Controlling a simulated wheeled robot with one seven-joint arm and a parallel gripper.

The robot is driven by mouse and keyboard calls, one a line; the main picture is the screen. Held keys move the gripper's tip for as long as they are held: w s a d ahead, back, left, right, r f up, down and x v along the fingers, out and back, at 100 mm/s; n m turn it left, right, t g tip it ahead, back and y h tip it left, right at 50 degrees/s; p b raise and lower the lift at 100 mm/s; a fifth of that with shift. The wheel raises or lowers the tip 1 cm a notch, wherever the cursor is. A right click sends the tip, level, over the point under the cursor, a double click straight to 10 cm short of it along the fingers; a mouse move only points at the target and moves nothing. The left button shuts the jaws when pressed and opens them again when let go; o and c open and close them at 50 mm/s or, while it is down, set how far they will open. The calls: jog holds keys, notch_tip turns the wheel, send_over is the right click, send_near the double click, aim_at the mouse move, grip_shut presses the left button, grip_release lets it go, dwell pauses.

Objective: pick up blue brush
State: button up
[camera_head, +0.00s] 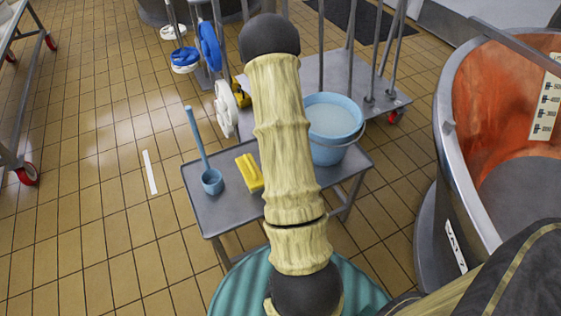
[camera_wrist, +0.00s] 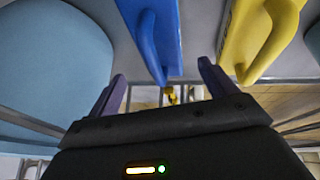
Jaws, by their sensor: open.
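The blue brush (camera_wrist: 150,38) shows in the wrist view at the top middle, with its handle reaching down toward my gripper (camera_wrist: 162,74). My gripper is open, one finger on each side of the handle's line, and nothing is held. The brush handle end appears near the gap between the fingertips; I cannot tell whether it is between them. In the head view the blue brush and my gripper are hidden behind my arm.
A yellow brush (camera_head: 249,172) lies close by, also in the wrist view (camera_wrist: 258,40). A blue bucket (camera_head: 333,130) of liquid and a blue ladle (camera_head: 212,181) share the grey table (camera_head: 225,215). A copper vat (camera_head: 470,120) stands right.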

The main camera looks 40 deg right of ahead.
jog(key=b+x, duration=0.1)
jog(key=x, duration=0.4)
jog(key=shift+w+a+b, duration=0.15)
jog(key=shift+a+b, duration=0.05)
jog(key=shift+b, duration=0.15)
jog(key=c, duration=1.2)
notch_tip(320, 180, up, 10)
jog(key=p, duration=0.3)
jog(key=o, duration=0.3)
jog(key=shift+c, duration=0.3)
